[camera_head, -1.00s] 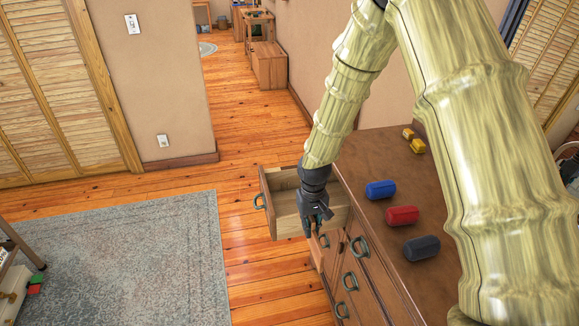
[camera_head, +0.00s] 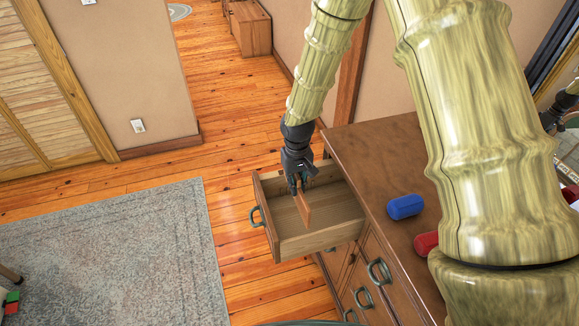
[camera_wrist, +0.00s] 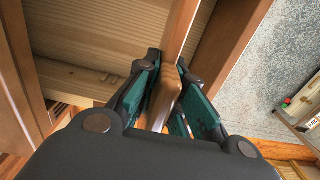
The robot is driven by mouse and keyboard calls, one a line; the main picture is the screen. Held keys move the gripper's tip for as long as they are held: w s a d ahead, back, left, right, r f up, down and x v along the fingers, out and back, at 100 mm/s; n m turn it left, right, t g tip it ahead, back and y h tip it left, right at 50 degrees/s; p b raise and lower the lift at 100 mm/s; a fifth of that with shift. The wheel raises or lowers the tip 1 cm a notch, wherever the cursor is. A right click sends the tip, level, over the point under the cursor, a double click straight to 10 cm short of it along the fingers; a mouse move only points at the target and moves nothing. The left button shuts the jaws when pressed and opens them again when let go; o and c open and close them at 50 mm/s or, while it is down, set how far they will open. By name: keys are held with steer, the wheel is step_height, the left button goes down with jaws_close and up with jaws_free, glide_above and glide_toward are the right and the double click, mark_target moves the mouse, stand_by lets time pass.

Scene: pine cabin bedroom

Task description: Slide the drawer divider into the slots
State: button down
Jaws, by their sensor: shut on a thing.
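The drawer divider (camera_head: 304,207) is a thin, reddish-brown board, held upright below my gripper (camera_head: 296,181). In the wrist view the divider (camera_wrist: 181,38) runs up between the teal-padded fingers of my gripper (camera_wrist: 172,95), which are shut on it. The open drawer (camera_head: 322,236) has pale wooden walls and a dark handle. The divider's lower end is within or just above the drawer's opening; I cannot tell whether it touches the floor or walls. The drawer also shows in the wrist view (camera_wrist: 85,38).
The brown dresser top (camera_head: 375,150) lies right of the drawer, with a blue cylinder (camera_head: 405,207) and a partly hidden red one (camera_head: 426,243) on it. A grey rug (camera_head: 120,250) covers the floor at left. Wooden floor is clear around the drawer front.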

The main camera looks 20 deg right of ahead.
steer(key=shift+w+r, duration=0.15)
steer(key=shift+w, duration=0.15)
steer(key=shift+s+r, duration=0.3)
steer(key=shift+s, duration=0.1)
steer(key=shift+w+f, duration=0.25)
steer(key=shift+f, duration=0.35)
steer(key=shift+s+f, duration=0.25)
steer(key=shift+f, duration=0.05)
steer(key=shift+w+f+b, duration=0.15)
steer(key=shift+f+b, duration=0.4)
steer(key=shift+f, duration=0.35)
steer(key=shift+f+b, duration=0.3)
steer(key=shift+f, duration=0.35)
steer(key=b, duration=0.4)
glide_above(295, 221)
steer(key=shift+w+f, duration=0.1)
steer(key=shift+f, duration=4)
